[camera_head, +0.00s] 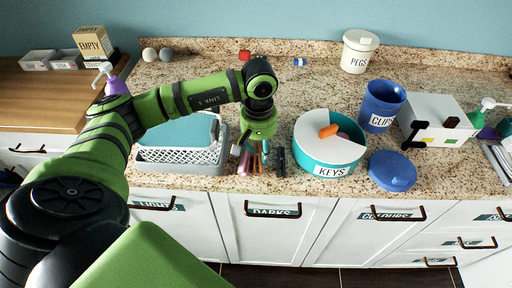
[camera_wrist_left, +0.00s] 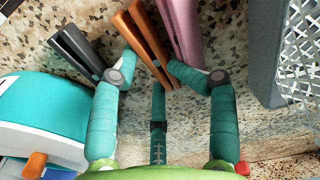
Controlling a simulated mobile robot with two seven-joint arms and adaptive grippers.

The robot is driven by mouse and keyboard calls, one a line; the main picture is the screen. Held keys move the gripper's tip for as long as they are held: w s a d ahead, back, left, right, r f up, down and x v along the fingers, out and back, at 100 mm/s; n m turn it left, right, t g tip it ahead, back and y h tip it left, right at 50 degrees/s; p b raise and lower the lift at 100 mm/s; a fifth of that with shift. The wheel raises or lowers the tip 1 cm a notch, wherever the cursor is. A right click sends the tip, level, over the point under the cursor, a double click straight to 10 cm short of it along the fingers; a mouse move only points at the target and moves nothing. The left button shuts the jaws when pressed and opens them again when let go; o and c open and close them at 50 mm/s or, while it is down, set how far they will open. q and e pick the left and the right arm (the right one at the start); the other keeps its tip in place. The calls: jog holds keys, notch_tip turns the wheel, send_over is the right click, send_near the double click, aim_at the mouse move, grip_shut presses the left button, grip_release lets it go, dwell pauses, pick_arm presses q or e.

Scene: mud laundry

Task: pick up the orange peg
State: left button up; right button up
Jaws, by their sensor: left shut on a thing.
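The orange peg (camera_wrist_left: 146,43) shows in the left wrist view on the speckled counter, between a dark grey peg (camera_wrist_left: 77,50) and a pink peg (camera_wrist_left: 180,28). My left gripper (camera_wrist_left: 151,77) has its teal fingers closed on either side of the orange peg's near end. In the head view the left gripper (camera_head: 256,150) points down at the counter, and the orange peg is mostly hidden below it. The pink peg (camera_head: 243,164) is to its left and the dark peg (camera_head: 281,162) to its right. My right gripper is out of view.
A grey lattice basket (camera_head: 180,158) stands close on the left.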

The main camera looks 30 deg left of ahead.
aim_at(261, 150)
pick_arm(q)
jog(key=shift+d+f, duration=0.1)
jog(key=shift+f, duration=0.1)
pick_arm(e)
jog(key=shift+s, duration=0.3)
pick_arm(q)
jog(key=shift+r, duration=0.1)
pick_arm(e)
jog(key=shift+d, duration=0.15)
